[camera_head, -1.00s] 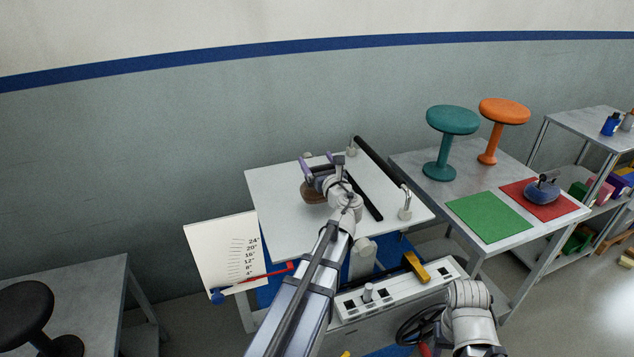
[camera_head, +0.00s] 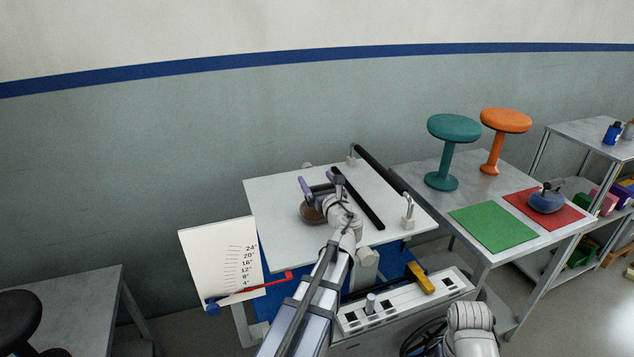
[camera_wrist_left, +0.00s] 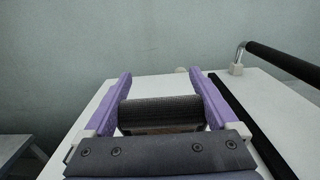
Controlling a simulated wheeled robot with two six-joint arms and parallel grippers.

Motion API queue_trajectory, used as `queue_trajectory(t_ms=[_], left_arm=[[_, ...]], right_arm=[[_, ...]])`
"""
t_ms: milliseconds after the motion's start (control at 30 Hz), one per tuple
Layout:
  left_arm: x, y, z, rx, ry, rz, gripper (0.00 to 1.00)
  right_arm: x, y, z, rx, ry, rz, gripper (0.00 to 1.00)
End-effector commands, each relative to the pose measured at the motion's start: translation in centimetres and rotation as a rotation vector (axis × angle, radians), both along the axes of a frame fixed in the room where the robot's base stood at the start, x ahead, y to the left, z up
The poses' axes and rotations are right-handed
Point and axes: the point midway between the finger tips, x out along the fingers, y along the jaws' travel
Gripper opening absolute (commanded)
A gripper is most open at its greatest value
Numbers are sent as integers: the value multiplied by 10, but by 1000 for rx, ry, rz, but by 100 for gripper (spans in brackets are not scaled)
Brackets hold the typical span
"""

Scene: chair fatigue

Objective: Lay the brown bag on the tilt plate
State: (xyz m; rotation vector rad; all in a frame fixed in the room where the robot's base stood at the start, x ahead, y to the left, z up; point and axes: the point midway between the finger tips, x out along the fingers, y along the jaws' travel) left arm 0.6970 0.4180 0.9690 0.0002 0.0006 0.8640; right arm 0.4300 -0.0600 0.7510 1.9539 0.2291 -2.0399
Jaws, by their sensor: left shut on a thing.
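The brown bag (camera_head: 313,214) is over the left-middle part of the white tilt plate (camera_head: 285,185), partly hidden by my wrist. I cannot tell whether it touches the plate. My left gripper (camera_head: 318,188), with purple fingers, is shut on the bag's dark handle. In the left wrist view the ribbed black handle (camera_wrist_left: 160,110) lies between the two fingers, with a little brown below it. My right gripper is out of view; only part of my right arm shows at the lower right.
A black bar (camera_head: 358,198) lies on the plate right of the bag, and a raised black rail (camera_head: 382,170) runs along its right side. The right table holds a green mat (camera_head: 492,228), a red mat (camera_head: 565,217) with a blue bag (camera_head: 546,201), and two stools.

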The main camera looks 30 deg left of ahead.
Motion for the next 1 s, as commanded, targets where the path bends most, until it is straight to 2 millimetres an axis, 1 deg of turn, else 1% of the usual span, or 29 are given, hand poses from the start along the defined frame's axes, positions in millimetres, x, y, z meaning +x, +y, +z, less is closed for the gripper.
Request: queue_trajectory(t_ms=[33, 100, 300, 400, 567, 800, 1000], left_arm=[[0, 0, -2, 0, 0, 0, 94], [0, 0, -1, 0, 0, 0, 100], [0, 0, -1, 0, 0, 0, 100], [0, 0, 4, 0, 0, 0, 100], [-19, -20, 2, 0, 0, -2, 100], [-52, -58, 2, 0, 0, -4, 100], [-70, -81, 2, 0, 0, -2, 100]], right_arm=[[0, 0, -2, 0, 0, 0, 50], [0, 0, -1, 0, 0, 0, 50], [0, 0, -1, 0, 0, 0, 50], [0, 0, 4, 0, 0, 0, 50], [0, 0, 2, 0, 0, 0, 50], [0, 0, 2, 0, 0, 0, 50], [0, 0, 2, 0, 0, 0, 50]])
